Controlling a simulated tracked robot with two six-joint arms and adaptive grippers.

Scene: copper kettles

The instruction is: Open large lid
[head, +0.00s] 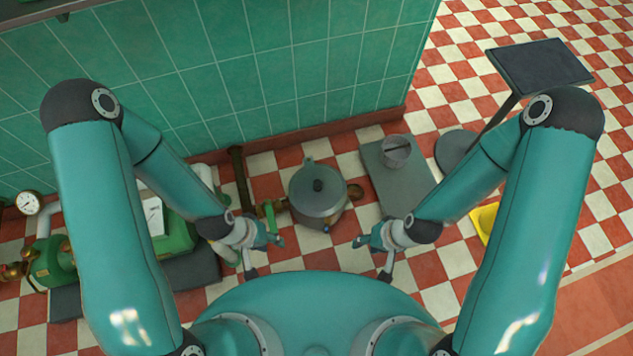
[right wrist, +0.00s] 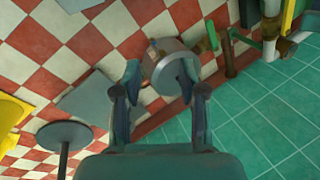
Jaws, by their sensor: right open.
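A large grey kettle (head: 318,210) stands on the floor in the middle of the head view. My left gripper (head: 267,257) is open and empty, in front and to the left of the kettle. My right gripper (head: 370,259) is open and empty, in front and to the right. In the right wrist view, a grey round vessel (right wrist: 168,62), seemingly the kettle, shows beyond and partly behind the open fingers (right wrist: 160,72). I see no contact.
A small grey pot (head: 397,152) stands on a grey slab (head: 385,185) right of the kettle. Brass and green pipework (head: 268,210) adjoins the kettle's left. A green tiled wall (head: 270,75) closes the back. A dark-topped stand (head: 540,65) and a yellow object (head: 484,220) are at right.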

